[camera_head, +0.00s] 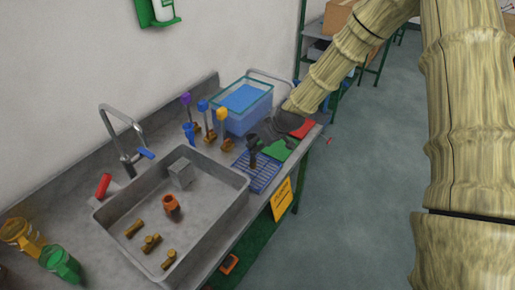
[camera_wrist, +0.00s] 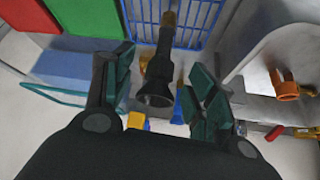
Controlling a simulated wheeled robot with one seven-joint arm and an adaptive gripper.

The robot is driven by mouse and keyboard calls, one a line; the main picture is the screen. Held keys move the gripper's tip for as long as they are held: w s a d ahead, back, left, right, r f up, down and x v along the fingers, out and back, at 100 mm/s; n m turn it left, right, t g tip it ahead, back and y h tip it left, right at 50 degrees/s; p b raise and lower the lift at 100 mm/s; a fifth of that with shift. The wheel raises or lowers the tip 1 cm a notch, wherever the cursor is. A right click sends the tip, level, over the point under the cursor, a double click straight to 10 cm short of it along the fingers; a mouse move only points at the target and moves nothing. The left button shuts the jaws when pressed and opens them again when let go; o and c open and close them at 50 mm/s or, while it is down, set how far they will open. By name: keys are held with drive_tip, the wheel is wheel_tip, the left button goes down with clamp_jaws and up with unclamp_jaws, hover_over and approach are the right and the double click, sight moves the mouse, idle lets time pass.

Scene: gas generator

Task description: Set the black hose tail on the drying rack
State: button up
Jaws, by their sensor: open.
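The black hose tail (camera_wrist: 157,72) has a brass end and a flared black mouth. In the wrist view it lies between the spread fingers of my gripper (camera_wrist: 162,78), with gaps on both sides. Its brass end is over the blue wire drying rack (camera_wrist: 203,22), and its flared mouth faces the camera. In the head view the hose tail (camera_head: 253,150) looks roughly upright at the blue drying rack (camera_head: 262,180). Its contact with the rack is too small to tell. My gripper (camera_head: 270,136) is open, low over the counter, and partly hidden by my arm.
The sink (camera_head: 215,205) left of the rack holds several brass fittings and an orange one (camera_head: 171,204). A blue tub (camera_head: 243,105) and colored-top fittings (camera_head: 222,120) stand behind. Green (camera_head: 279,150) and red (camera_head: 304,129) patches lie right. The floor beyond is clear.

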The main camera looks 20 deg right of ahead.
drive_tip(key=shift+b+v, duration=0.8)
drive_tip(key=shift+v, duration=2.45)
drive_tip(key=s+a+f+m+g+h, duration=0.1)
drive_tip(key=s+a+f+m+g, duration=0.15)
drive_tip(key=s+f, duration=1.55)
drive_tip(key=s+f+m+g+h, duration=0.1)
drive_tip(key=s+f, duration=0.5)
drive_tip(key=s, duration=0.6)
drive_tip(key=s+f+m+g, duration=0.2)
drive_tip(key=s+f, duration=0.5)
drive_tip(key=s, duration=0.5)
drive_tip(key=shift+s+a+h, duration=0.35)
drive_tip(key=shift+h, duration=0.05)
